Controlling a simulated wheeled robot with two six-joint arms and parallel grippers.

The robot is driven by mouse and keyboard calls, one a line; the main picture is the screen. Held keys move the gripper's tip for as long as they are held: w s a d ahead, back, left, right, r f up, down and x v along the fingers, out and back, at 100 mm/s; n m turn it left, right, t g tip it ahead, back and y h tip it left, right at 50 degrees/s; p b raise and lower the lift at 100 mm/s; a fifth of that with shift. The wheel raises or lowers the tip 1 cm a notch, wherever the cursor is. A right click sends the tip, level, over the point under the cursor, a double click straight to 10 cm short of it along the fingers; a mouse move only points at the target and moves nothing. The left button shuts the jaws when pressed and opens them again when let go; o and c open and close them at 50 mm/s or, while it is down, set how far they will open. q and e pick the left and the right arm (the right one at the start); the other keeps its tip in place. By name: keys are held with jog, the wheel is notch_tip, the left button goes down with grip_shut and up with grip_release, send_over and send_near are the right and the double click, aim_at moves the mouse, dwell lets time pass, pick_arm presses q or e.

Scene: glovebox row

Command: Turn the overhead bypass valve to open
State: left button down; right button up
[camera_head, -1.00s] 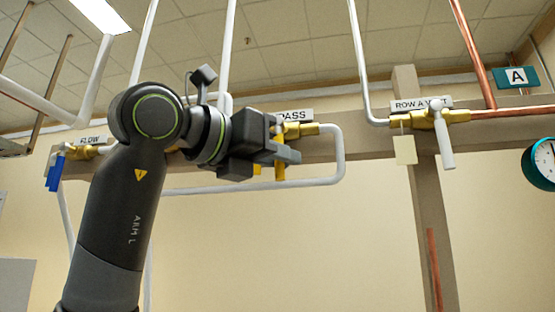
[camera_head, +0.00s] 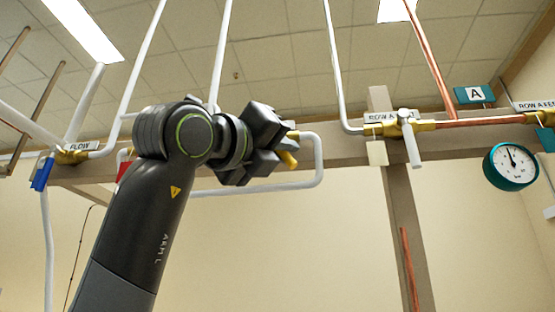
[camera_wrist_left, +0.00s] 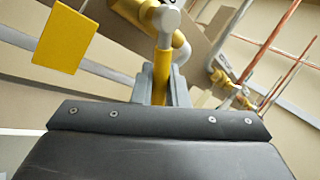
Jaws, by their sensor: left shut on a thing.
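The bypass valve's yellow handle (camera_head: 289,160) pokes out slantwise, down and to the right, from between the fingers of my left gripper (camera_head: 278,150). The valve body and its label are hidden behind the gripper in the head view. In the left wrist view the handle (camera_wrist_left: 161,82) stands between the two grey fingers of my left gripper (camera_wrist_left: 160,92), which is shut on it. It joins a silvery hub (camera_wrist_left: 166,18) on the brass valve body (camera_wrist_left: 135,12). My right gripper is not in view.
A yellow tag (camera_wrist_left: 62,38) hangs close by the gripper. White pipe (camera_head: 318,165) loops right of the valve. A white-handled valve (camera_head: 410,145) and a gauge (camera_head: 511,167) are further right. A blue-handled flow valve (camera_head: 42,174) is at left. The wall below is clear.

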pick_arm(q)
jog(key=shift+r, duration=0.1)
dwell(0.3)
jog(key=c, duration=1.5)
grip_release()
jog(key=shift+s+a+f+b, duration=0.2)
jog(key=shift+s+f+b, duration=0.05)
jog(key=shift+b, duration=0.1)
jog(key=b+v, duration=0.6)
jog(key=v, duration=1)
jog(key=shift+s+a+f, duration=0.15)
jog(key=shift+s+a, duration=0.05)
